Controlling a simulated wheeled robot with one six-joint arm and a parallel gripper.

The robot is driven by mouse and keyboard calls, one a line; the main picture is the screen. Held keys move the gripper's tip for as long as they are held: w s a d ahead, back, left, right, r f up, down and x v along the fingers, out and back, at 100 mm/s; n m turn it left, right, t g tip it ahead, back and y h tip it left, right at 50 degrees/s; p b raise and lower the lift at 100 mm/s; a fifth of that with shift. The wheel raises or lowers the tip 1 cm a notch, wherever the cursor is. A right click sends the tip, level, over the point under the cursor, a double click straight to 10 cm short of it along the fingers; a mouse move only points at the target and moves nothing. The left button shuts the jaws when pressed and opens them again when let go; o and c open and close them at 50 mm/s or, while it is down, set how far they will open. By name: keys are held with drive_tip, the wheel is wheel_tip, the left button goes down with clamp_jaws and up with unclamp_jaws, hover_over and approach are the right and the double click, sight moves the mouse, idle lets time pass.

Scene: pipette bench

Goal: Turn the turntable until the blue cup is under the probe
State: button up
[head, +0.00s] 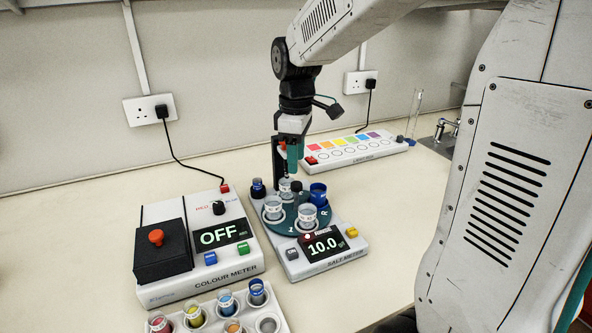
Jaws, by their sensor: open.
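The dark teal turntable (296,227) sits on the white salt meter (292,265), whose display reads 10.0. The blue cup (318,194) stands at the turntable's back right. Clear cups stand at its left (273,208), front (307,215) and back (285,190). A dark upright post (279,167) stands behind the turntable; the probe tip cannot be made out clearly, and my gripper partly covers this area. My gripper (293,168) has teal fingers, points down above the back of the turntable, and is open and apparently empty.
The colour meter (200,275), reading OFF, stands at left, with a tray of coloured vials (213,323) in front. Bench at front right is clear.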

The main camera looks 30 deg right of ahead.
drive_tip(key=shift+r, duration=0.7)
